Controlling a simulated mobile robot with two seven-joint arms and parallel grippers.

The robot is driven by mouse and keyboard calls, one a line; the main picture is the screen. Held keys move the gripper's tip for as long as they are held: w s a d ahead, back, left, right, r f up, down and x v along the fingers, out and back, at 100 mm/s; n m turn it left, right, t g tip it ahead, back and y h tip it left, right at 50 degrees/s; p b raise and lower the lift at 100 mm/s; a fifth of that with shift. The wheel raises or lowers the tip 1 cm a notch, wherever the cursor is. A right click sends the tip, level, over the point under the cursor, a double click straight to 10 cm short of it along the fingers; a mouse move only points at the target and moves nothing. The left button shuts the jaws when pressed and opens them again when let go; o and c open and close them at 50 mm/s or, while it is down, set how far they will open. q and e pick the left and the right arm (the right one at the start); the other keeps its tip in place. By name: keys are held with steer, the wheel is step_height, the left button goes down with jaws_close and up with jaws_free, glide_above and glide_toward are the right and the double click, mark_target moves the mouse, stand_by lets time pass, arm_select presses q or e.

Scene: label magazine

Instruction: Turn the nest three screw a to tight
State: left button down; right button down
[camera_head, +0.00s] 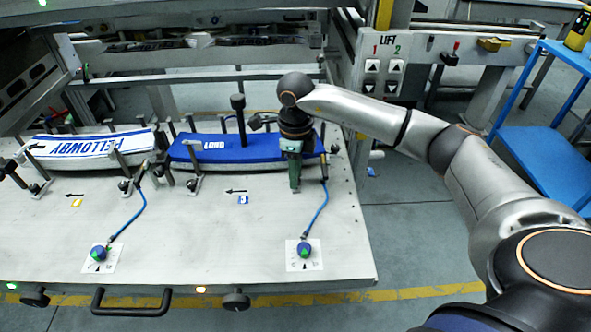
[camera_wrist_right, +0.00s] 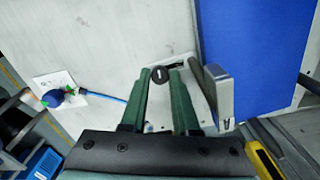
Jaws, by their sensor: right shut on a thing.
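The nest marked 3 (camera_head: 243,200) holds a stack of blue labels (camera_head: 215,152), which also shows in the right wrist view (camera_wrist_right: 250,55). My right gripper (camera_head: 295,186) points down at the front right end of this nest. In the right wrist view its two green fingers (camera_wrist_right: 160,80) are closed about a small dark screw head (camera_wrist_right: 160,74) with a slot. The fingertips appear to touch it on both sides. A metal bracket (camera_wrist_right: 220,92) stands just beside the fingers. I cannot read a screw letter or a tight mark. My left gripper is not in view.
A blue hose (camera_head: 318,209) runs from the nest to a blue and green knob (camera_head: 305,250) on a white plate. A second nest with white and blue labels (camera_head: 90,145) lies to the left. The front plate is mostly clear.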

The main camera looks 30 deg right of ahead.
steer(key=shift+r+m, duration=0.1)
steer(key=shift+m, duration=0.9)
steer(key=m+p, duration=0.1)
steer(key=m, duration=0.1)
steer(key=shift+m, duration=0.3)
steer(key=shift+m+p, duration=0.5)
steer(key=shift+m, duration=0.5)
steer(key=m+p, duration=0.1)
steer(key=m, duration=0.1)
steer(key=shift+m, duration=0.3)
steer(key=m+p, duration=0.1)
steer(key=m, duration=0.3)
steer(key=shift+m, duration=0.3)
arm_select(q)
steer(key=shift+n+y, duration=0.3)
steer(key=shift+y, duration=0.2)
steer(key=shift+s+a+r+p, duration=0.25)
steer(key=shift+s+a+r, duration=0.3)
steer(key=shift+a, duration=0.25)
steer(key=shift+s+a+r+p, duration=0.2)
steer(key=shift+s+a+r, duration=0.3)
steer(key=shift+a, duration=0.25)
arm_select(e)
steer(key=shift+m, duration=0.7)
